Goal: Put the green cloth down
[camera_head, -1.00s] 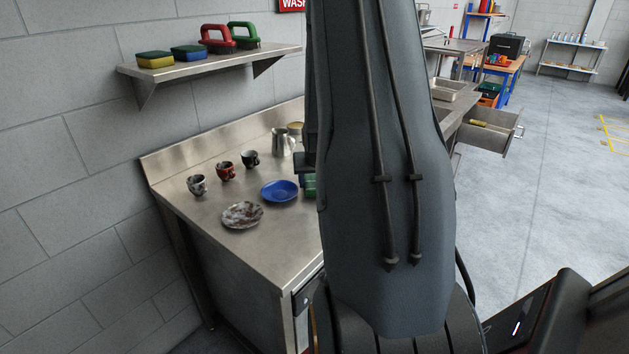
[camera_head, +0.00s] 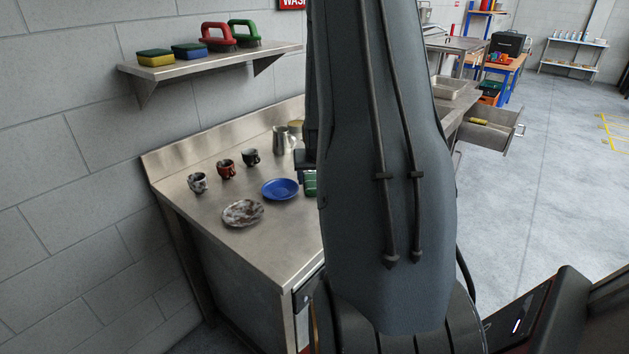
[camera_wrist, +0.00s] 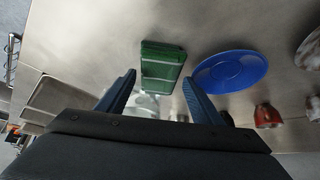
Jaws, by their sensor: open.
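The green cloth (camera_wrist: 162,66) is a folded green bundle with pale stripes. In the wrist view it lies on the steel counter (camera_wrist: 110,30), just beyond the space between my fingertips. My gripper (camera_wrist: 158,90) is open, its two blue fingers apart on either side of the cloth's near end; I cannot tell whether they touch it. In the head view only a strip of the green cloth (camera_head: 311,183) shows beside my arm, which hides the rest.
A blue plate (camera_head: 280,189) lies close beside the cloth, with a mottled plate (camera_head: 242,213) nearer the front. Several mugs, including a red one (camera_head: 226,169), and a metal jug (camera_head: 281,140) stand behind. A wall shelf (camera_head: 210,63) holds sponges and brushes.

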